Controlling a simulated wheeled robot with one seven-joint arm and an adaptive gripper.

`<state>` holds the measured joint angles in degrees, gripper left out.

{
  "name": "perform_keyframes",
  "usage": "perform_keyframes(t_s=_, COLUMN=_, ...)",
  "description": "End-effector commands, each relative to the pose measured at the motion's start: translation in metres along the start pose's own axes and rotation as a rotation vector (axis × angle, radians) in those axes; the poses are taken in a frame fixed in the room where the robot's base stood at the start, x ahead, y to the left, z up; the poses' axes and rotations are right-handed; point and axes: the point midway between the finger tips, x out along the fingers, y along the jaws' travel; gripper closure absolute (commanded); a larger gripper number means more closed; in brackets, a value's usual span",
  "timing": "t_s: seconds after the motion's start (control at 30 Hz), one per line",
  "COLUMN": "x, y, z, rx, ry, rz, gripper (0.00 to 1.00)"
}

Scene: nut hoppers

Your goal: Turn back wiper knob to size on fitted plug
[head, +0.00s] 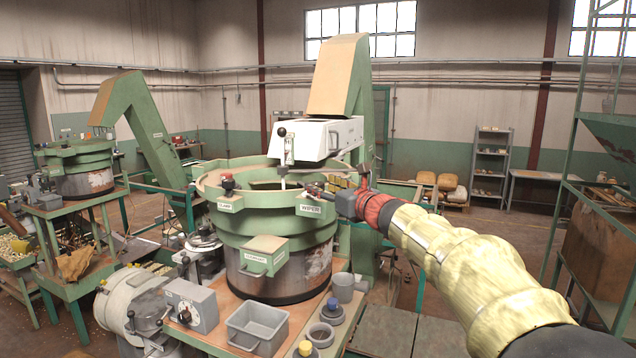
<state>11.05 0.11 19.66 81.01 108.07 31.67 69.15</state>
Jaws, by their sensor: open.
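The green bowl hopper (290,236) stands on a bench in the middle of the head view. A plate lettered WIPER (310,210) is on its front right rim. My gripper (318,190) reaches in from the right, just above that plate, and is open. It is small and dark here; the wiper knob is not clearly told apart from its fingers, and I cannot tell whether they touch it. The size on the fitted plug cannot be read, and I cannot tell which part is that plug.
A dark red-topped knob (228,182) stands on the rim's left. A grey control box (191,305), a grey bin (257,327), a grey cup (342,287) and a yellow-topped plug (305,349) crowd the bench. A white feeder housing (318,138) hangs behind the bowl.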

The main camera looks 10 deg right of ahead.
Motion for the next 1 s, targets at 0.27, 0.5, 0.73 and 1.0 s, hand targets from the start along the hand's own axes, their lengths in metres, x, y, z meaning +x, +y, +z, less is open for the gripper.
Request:
perform_keyframes(t_s=0.27, x=0.029, y=0.000, z=0.000, rx=-0.001, ry=0.000, rz=0.000, gripper=0.53)
perform_keyframes(t_s=0.5, x=0.032, y=0.001, z=0.000, rx=-0.002, ry=0.000, rz=0.000, gripper=0.53)
perform_keyframes(t_s=0.73, x=0.032, y=0.001, z=0.000, rx=-0.002, ry=0.000, rz=0.000, gripper=0.61)
perform_keyframes(t_s=1.0, x=0.032, y=0.001, z=0.000, rx=-0.002, ry=0.000, rz=0.000, gripper=0.76)
